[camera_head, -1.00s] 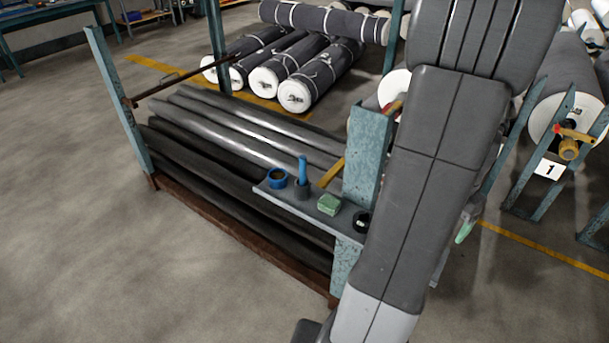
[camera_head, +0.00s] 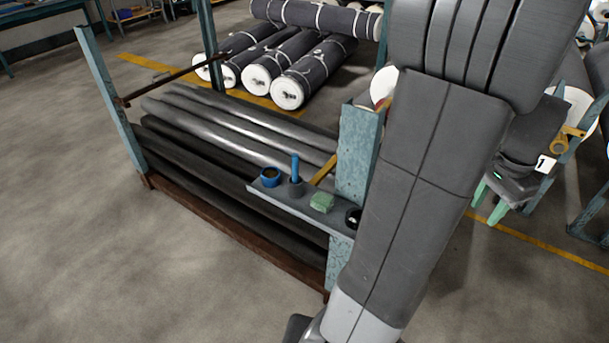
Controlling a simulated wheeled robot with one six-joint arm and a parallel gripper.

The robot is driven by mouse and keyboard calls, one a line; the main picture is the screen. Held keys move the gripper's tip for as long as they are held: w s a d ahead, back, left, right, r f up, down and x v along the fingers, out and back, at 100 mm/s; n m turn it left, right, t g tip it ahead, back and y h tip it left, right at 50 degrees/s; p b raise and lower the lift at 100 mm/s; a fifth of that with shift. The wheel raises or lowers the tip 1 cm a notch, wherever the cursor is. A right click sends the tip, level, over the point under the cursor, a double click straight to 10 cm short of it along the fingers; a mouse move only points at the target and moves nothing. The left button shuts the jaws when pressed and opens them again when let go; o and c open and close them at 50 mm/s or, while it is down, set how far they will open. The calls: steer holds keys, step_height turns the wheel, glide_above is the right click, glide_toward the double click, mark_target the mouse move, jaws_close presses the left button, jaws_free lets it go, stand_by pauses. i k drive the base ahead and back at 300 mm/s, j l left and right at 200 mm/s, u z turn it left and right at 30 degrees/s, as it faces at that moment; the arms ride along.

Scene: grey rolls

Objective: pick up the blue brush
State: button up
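The blue brush (camera_head: 295,168) stands upright on a narrow grey shelf (camera_head: 258,190) at the front of the rack. Its blue handle points up and its lower end is in or on a small dark grey base (camera_head: 296,188). My gripper (camera_head: 485,212) is at the right, partly behind my arm, well away from the brush. Its two green fingers are apart, and I see nothing between them.
On the shelf, a blue ring-shaped roll (camera_head: 270,178) stands left of the brush, with a green block (camera_head: 321,202) and a black roll (camera_head: 353,218) to its right. A teal post (camera_head: 356,155) rises behind the shelf. Open floor (camera_head: 120,260) lies in front.

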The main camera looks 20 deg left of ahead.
mark_target(295, 156)
steer(key=i+j+u, duration=0.15)
steer(key=u, duration=1.3)
steer(key=i+u, duration=0.2)
steer(key=i+l, duration=0.05)
steer(key=i, duration=0.05)
